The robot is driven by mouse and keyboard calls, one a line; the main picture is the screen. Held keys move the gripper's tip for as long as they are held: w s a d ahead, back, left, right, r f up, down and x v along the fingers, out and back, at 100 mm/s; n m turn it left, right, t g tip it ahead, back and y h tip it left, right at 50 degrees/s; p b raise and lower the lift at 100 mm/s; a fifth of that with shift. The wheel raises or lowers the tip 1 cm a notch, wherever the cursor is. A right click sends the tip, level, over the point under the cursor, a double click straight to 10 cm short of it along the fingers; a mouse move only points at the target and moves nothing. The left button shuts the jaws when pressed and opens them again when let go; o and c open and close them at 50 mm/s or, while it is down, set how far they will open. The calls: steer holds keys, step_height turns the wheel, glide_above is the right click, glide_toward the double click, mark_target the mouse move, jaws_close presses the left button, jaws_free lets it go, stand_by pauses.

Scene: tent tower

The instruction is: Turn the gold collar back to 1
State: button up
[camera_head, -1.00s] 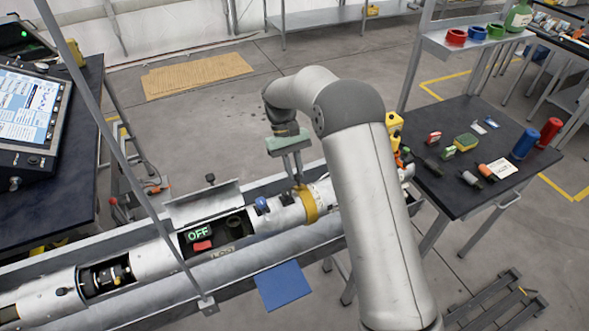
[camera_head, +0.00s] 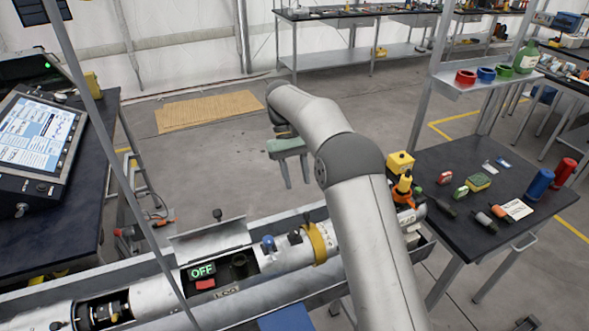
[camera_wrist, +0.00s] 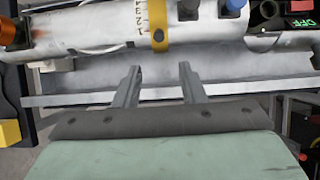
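The gold collar (camera_head: 317,243) is a band around the white tube (camera_head: 285,255), lying in a grey trough. In the wrist view the collar (camera_wrist: 158,22) has a dark round spot near its lower end. Small black digits, 1 to 4, run along the white tube (camera_wrist: 95,28) just left of the collar; I cannot tell for sure which one the spot lines up with. My gripper (camera_head: 297,183) is open and empty, raised above the collar and apart from it. In the wrist view its two fingers (camera_wrist: 160,72) point towards the collar with a clear gap between them.
Left of the collar are a blue knob (camera_head: 268,243) and an opening with a green OFF display (camera_head: 201,271) and a red switch (camera_head: 205,284). An open cover (camera_head: 210,239) stands behind. A dark table (camera_head: 450,165) with small objects is at right.

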steer(key=v, duration=0.3)
stand_by(0.5)
steer(key=s+d+r+m+t+y+b, duration=0.1)
steer(key=s+d+r+t, duration=0.15)
steer(key=s+d, duration=0.35)
steer(key=s+d+r+m+t+y, duration=0.1)
steer(key=s+d+r, duration=0.2)
steer(key=s+d, duration=0.3)
steer(key=s+d+f+m+t, duration=0.1)
steer(key=s+d+f, duration=0.1)
steer(key=s, duration=0.5)
steer(key=s+d+f+m+b, duration=0.1)
steer(key=s+d+f, duration=0.2)
steer(key=s, duration=0.4)
steer(key=s+d+f+m+t, duration=0.1)
steer(key=s+d+f, duration=0.2)
steer(key=s, duration=0.5)
steer(key=shift+f+m+t+y+b, duration=0.3)
steer(key=shift+f+t, duration=0.05)
steer(key=shift+f, duration=0.15)
